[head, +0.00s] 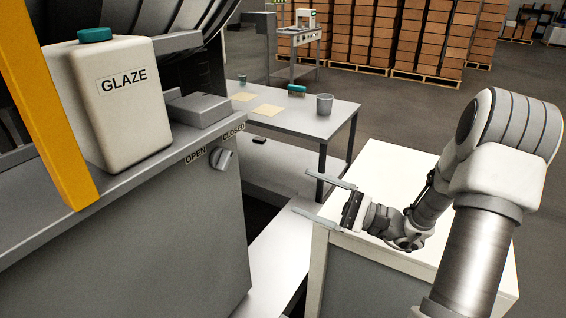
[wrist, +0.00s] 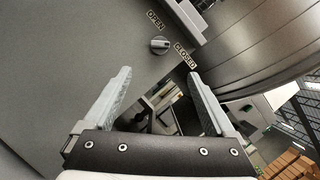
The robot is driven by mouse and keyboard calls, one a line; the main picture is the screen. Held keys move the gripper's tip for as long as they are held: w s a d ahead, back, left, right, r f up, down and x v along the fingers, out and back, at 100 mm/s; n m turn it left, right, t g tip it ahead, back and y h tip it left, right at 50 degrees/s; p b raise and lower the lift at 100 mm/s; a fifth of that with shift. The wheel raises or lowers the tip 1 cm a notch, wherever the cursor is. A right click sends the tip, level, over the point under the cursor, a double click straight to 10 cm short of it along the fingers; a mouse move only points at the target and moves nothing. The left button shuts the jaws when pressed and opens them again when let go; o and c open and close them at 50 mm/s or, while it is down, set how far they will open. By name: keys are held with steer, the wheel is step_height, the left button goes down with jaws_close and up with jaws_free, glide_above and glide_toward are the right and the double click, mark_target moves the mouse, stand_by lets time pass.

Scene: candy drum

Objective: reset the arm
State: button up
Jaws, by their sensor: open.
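My gripper (head: 322,199) is open and empty in the head view, held out to the left over the edge of a white-topped table. Its two fingers also show spread apart in the wrist view (wrist: 160,90), with nothing between them. It points toward the grey machine cabinet (head: 200,230) and is clear of it. A knob (head: 222,159) on the cabinet's side has the labels OPEN and CLOSED beside it. The knob also shows in the wrist view (wrist: 159,45), beyond the fingertips. My arm bends above the white table at the right.
A white GLAZE jug (head: 112,100) with a teal cap stands on the cabinet, behind a yellow post (head: 45,100). A grey table (head: 320,128) with a cup (head: 324,104) stands behind. The white table (head: 385,165) lies beneath my arm. Stacked boxes (head: 400,35) stand far back.

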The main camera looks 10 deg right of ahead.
steer(key=s+a+n+g+h, duration=1)
steer(key=s+a+n+h, duration=0.1)
steer(key=s+a, duration=0.15)
steer(key=s+d+r+n+t+h+p, duration=0.1)
steer(key=s+d+r+n+t+h, duration=0.2)
steer(key=s+d+r+t+h, duration=0.4)
step_height(320, 180, up, 12)
steer(key=g+p, duration=0.1)
steer(key=p, duration=1.2)
steer(key=shift+w+d+g+h, duration=0.15)
steer(key=shift+d+g+h, duration=0.05)
steer(key=shift+g+h, duration=0.1)
